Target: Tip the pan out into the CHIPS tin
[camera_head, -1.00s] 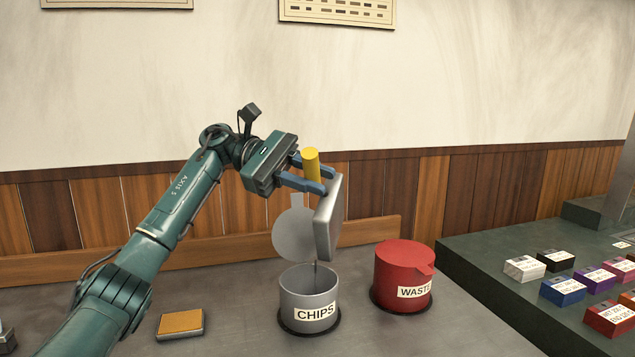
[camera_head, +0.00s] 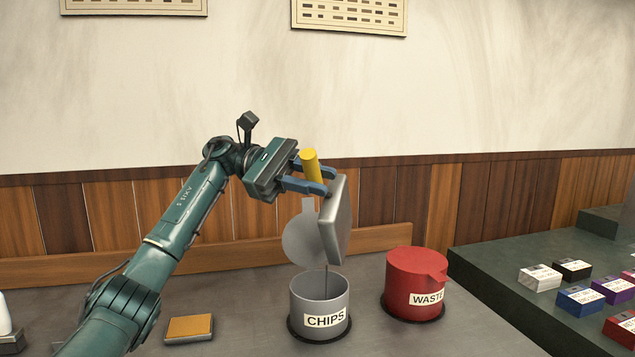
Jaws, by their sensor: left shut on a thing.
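The grey CHIPS tin (camera_head: 320,319) stands on the bench with its top open. A round grey lid with a tab (camera_head: 303,238) stands upright behind its mouth. The grey pan (camera_head: 338,219) is tilted steeply on its side above the tin, apart from it. A thin dark streak shows between the pan's low corner and the tin's mouth. My left gripper (camera_head: 318,188) is shut on the pan's yellow handle (camera_head: 310,166). The pan's inside is mostly turned away from view. My right gripper is not in view.
A red WASTE tin (camera_head: 415,284) with its lid down stands just right of the CHIPS tin. A small orange-topped block (camera_head: 189,328) lies at the left. A raised dark shelf (camera_head: 500,283) with several coloured boxes is at the right.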

